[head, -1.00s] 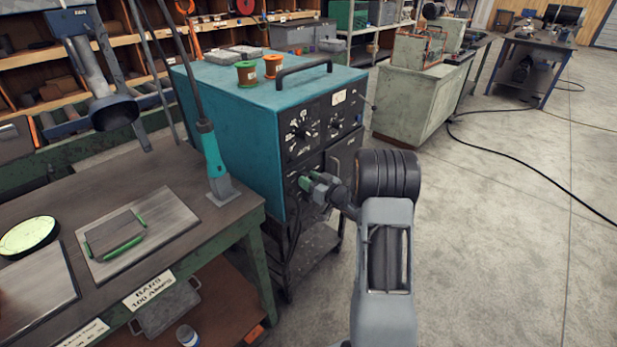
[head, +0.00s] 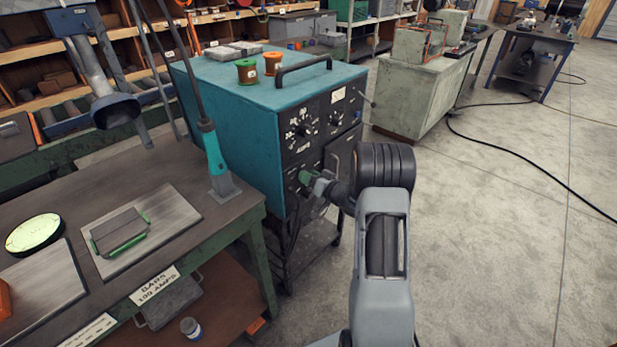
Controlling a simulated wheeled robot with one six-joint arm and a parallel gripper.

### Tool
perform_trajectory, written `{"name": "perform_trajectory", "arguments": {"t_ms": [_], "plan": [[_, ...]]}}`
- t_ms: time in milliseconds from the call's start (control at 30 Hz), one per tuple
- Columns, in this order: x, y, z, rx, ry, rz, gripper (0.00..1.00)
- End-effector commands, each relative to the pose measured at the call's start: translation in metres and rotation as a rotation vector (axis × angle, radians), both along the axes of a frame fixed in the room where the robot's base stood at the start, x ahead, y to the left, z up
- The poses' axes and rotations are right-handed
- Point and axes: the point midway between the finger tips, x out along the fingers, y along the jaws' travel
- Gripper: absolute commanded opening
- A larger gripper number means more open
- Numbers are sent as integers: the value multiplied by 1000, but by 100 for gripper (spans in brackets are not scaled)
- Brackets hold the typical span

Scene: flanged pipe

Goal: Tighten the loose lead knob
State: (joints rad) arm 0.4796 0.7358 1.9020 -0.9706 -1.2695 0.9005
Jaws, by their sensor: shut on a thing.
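The teal welding machine (head: 225,110) stands on a dark cart, with its black dial panel (head: 300,132) facing right. My gripper (head: 308,178) is at the lower part of this panel, below the dials. Whether the knob sits tight cannot be told.
A workbench (head: 165,165) at the left holds a metal plate with green-edged bars (head: 120,235), a round green-faced disc (head: 34,233) and a teal-handled tool (head: 214,160). Two spools (head: 246,71) sit on the machine. Clear concrete floor (head: 480,230) lies to the right, with a black cable (head: 515,165).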

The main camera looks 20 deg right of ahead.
Motion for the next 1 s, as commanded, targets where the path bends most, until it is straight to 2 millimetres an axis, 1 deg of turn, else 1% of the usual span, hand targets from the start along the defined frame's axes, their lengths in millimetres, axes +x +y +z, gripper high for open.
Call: {"name": "perform_trajectory", "arguments": {"t_ms": [200,233,500,700,800,867,1000], "plan": [[-1,1,-2,0,4,3,13],[-1,1,-2,0,4,3,38],[0,0,-1,-1,2,1,62],[0,0,0,-1,1,0,62],[-4,-2,-1,-1,2,-1,62],[-8,-5,-1,-1,1,-3,62],[-30,-15,-1,0,2,-5,62]]}}
